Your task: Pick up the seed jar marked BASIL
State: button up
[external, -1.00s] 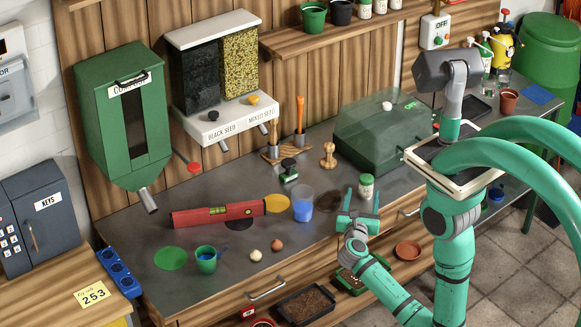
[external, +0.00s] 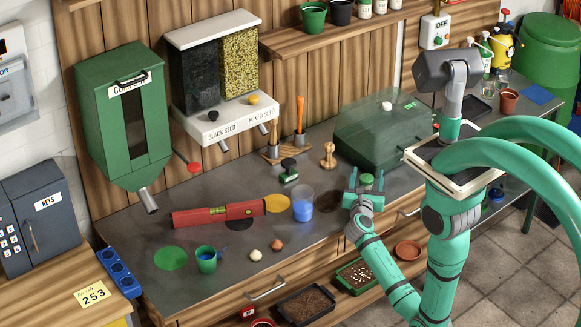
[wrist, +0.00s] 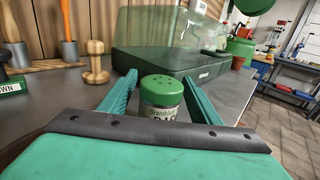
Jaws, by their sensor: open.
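A small seed jar (wrist: 162,100) with a green perforated lid stands upright on the grey bench. In the wrist view it sits between the two teal fingers of my gripper (wrist: 155,92). Its label is partly hidden by the gripper body; I read "Brambling" and the tops of larger letters below it, perhaps "BAS". In the external view only the jar's green lid (external: 366,180) shows clearly, between the fingertips of my gripper (external: 366,182). The gripper is open around the jar, with a gap visible at the left finger. Contact on the right side is hard to tell.
A green translucent propagator box (external: 375,135) stands just behind the jar. A wooden stamp (external: 328,156) and a blue-filled cup (external: 302,205) are to the left. Several more jars stand on the shelf (external: 330,33). The bench's front edge is close below my gripper.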

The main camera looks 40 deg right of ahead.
jog(key=c, duration=1.1)
